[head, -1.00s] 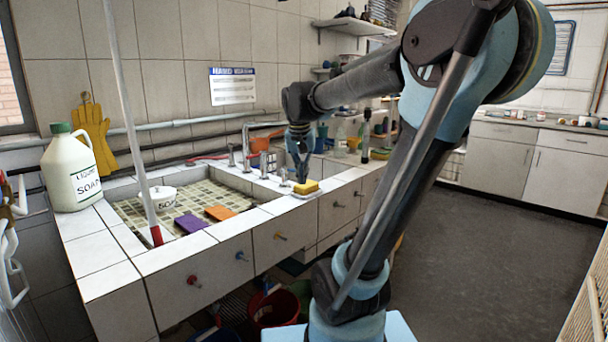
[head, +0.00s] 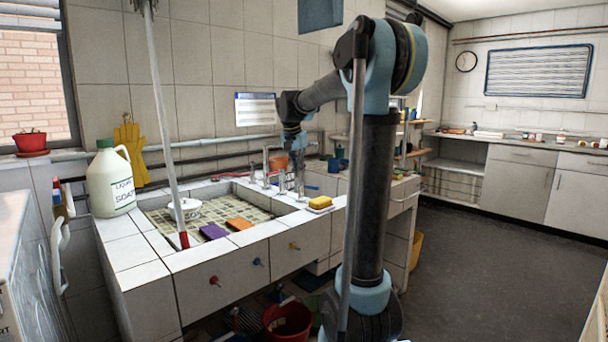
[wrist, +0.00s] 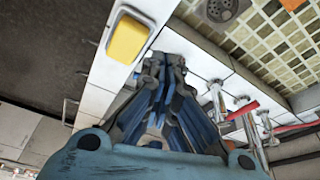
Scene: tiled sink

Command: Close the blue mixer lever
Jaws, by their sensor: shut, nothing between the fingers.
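My gripper (head: 299,187) points down over the tiled counter at the back right of the sink, near the taps. In the wrist view its fingers (wrist: 165,62) are together and empty. A small blue streak (head: 313,187) shows just right of my gripper in the head view; it may be the blue mixer lever, but it is too small to be sure. In the wrist view a red lever (wrist: 243,110) lies right of my fingers, beside chrome taps (wrist: 217,97). No blue lever is clearly visible there; my gripper's own blue parts may hide it.
A yellow sponge (head: 320,202) on a white dish sits close to my gripper. A soap jug (head: 110,180) stands left. Open floor lies right.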

